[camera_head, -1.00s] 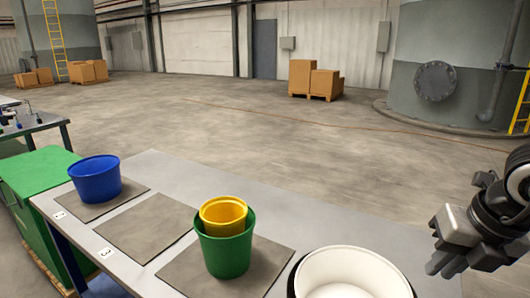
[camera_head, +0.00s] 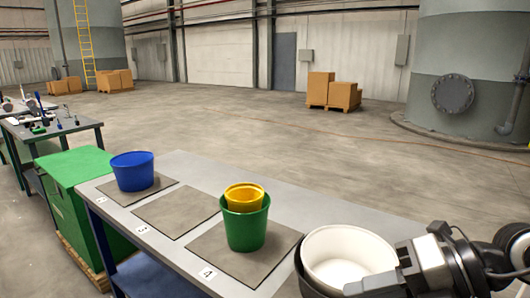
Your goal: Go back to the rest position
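My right arm comes in from the right edge, and its gripper (camera_head: 385,284) is low at the right, beside and partly in front of the white bucket (camera_head: 345,243). I cannot make out whether its fingers are open or shut. The white bucket sits inside a dark container (camera_head: 305,275) on the grey table (camera_head: 195,164). A yellow bucket (camera_head: 244,195) sits inside a green bucket (camera_head: 246,229) on a mat. A blue bucket (camera_head: 133,173) stands on the far-left mat. My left gripper is not in view.
The middle mat (camera_head: 176,213) is bare. A green bin (camera_head: 75,167) stands left of the table. A workbench (camera_head: 60,128) with tools is farther left. Cardboard boxes (camera_head: 334,91) and a large tank (camera_head: 440,60) stand beyond wide clear floor.

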